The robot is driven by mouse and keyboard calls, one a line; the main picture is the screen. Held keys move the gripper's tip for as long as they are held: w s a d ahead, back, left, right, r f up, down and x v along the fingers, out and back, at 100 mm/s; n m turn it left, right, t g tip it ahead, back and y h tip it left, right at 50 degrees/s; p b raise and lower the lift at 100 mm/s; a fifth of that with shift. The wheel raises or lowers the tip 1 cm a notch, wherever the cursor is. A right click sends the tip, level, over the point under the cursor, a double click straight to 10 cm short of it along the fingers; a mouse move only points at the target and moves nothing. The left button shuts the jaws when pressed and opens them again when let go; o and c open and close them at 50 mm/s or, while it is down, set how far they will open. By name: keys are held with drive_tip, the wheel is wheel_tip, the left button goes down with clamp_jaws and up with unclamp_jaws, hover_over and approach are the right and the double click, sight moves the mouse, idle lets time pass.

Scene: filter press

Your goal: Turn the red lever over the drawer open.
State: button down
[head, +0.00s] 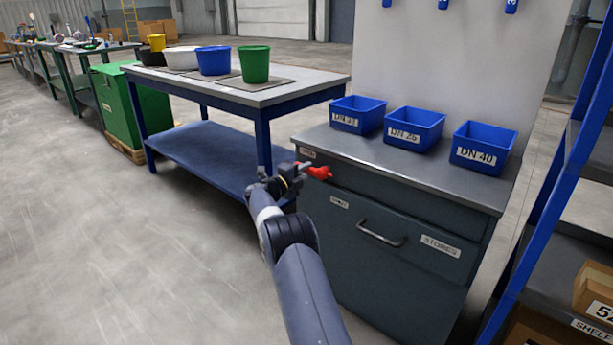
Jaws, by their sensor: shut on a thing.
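The red lever (319,172) is on the upper left of the front of a dark grey cabinet (400,290), above and left of the drawer handle. The drawer (360,228) has a dark bar handle (381,235) and looks shut. My gripper (303,171) is at the lever from the left and is shut on it. The lever's red end points to the right past my fingers. My gripper hides the lever's left part and its pivot. Small labels sit above and below the lever, too small to read surely.
Three blue bins (413,128) stand on the cabinet top. A blue-legged table (310,88) with several buckets is behind and left. A blue shelf rack (545,190) with boxes stands close on the right. The floor (120,240) on the left is clear.

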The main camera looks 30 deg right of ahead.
drive_tip(key=shift+r+m, duration=0.1)
drive_tip(key=shift+m, duration=0.2)
drive_tip(key=c, duration=1.2)
unclamp_jaws()
drive_tip(key=shift+a, duration=0.1)
drive_tip(key=p+v, duration=0.3)
drive_tip(key=v, duration=0.7)
drive_tip(key=shift+s+a, duration=0.15)
drive_tip(key=shift+a, duration=0.1)
